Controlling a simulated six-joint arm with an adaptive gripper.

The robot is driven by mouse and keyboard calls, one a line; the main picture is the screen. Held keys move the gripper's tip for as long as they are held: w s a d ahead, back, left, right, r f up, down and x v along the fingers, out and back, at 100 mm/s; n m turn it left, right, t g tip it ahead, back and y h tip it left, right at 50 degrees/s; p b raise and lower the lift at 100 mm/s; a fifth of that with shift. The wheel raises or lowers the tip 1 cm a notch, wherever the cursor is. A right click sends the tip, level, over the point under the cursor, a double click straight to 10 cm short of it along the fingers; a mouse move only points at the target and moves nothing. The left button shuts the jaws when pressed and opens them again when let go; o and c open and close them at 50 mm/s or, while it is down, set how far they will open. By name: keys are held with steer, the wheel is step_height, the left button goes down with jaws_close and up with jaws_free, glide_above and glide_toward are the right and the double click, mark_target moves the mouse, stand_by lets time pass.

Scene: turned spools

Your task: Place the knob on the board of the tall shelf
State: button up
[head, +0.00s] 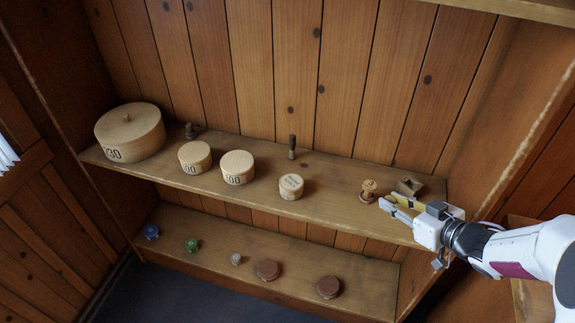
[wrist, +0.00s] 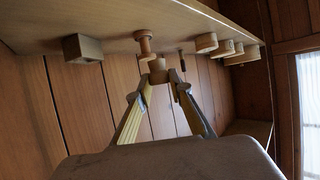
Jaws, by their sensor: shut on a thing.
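A small brown knob (wrist: 158,75) is between my fingertips in the wrist view. My gripper (wrist: 160,78) is shut on it. In the head view my gripper (head: 384,202) reaches in from the right, at the right end of the shelf's middle board (head: 330,198). I cannot clearly make out the knob there. A turned wooden spool (head: 369,190) stands on this board just left of my fingertips. In the wrist view the spool (wrist: 145,45) appears just beyond the knob, and the board (wrist: 110,22) runs along the top.
A small square wooden box (head: 410,186) is behind my gripper. Several round boxes, one a large drum (head: 130,132), and dark pegs (head: 292,147) stand farther left. A lower board (head: 215,256) holds several small items. A side wall (head: 480,150) closes the right. The board's middle is clear.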

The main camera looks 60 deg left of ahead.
steer(key=s+a, duration=0.5)
steer(key=a, duration=0.4)
steer(key=s+a, duration=0.5)
steer(key=a, duration=0.4)
steer(key=r+m+t, duration=0.2)
glide_above(330, 189)
steer(key=shift+w+a+f, duration=0.1)
steer(key=shift+f, duration=0.1)
steer(key=shift+f, duration=0.1)
steer(key=shift+f, duration=3)
steer(key=shift+f, duration=1.9)
steer(key=shift+f, duration=0.15)
